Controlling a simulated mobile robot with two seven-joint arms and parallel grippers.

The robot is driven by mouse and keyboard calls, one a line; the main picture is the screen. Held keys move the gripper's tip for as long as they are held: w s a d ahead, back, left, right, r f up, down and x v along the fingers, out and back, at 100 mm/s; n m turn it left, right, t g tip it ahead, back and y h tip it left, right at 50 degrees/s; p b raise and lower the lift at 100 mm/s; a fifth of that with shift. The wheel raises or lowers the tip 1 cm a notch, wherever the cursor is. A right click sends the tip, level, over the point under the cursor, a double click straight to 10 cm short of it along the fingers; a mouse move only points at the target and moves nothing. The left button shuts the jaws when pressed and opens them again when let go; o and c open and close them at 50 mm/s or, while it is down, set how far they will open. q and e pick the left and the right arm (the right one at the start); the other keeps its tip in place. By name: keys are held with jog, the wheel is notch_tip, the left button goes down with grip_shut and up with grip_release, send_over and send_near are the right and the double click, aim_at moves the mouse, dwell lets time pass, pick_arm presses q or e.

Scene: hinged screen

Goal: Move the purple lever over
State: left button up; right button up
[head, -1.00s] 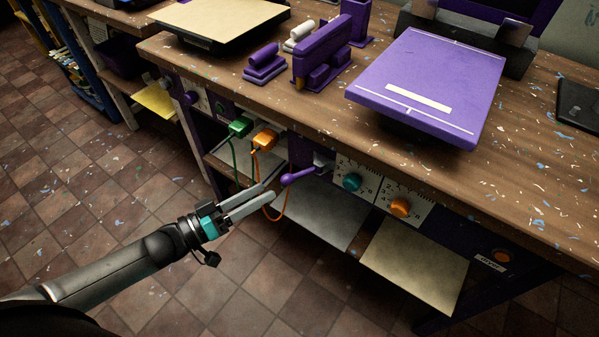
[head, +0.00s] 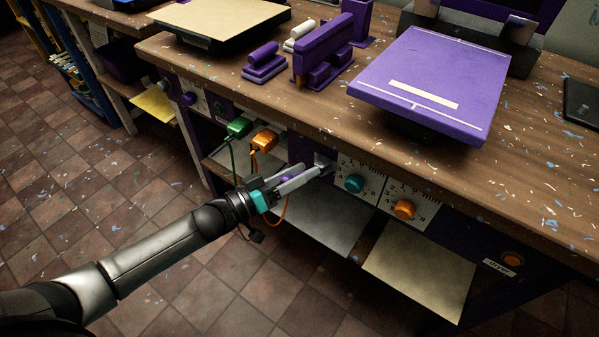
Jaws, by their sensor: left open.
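The purple lever (head: 287,178) sticks out from the purple front panel under the bench top, left of the teal knob. Most of it is hidden by my left gripper (head: 312,172); a bit of purple shows between the fingers. My left gripper is open, with its two grey fingers on either side of the lever and their tips close to the lever's mount (head: 322,163). I cannot tell whether the fingers touch the lever. My right gripper is not in view.
A teal knob (head: 354,184) and an orange knob (head: 404,209) sit right of the lever. Green (head: 238,128) and orange (head: 264,141) plugs with hanging cables are to its left. The wooden bench top (head: 330,117) overhangs above. Lower shelves (head: 420,265) hold pale sheets.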

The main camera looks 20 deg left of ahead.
pick_arm(q)
jog(key=shift+c, duration=0.4)
jog(key=c, duration=0.9)
grip_shut()
jog(key=shift+a, duration=0.15)
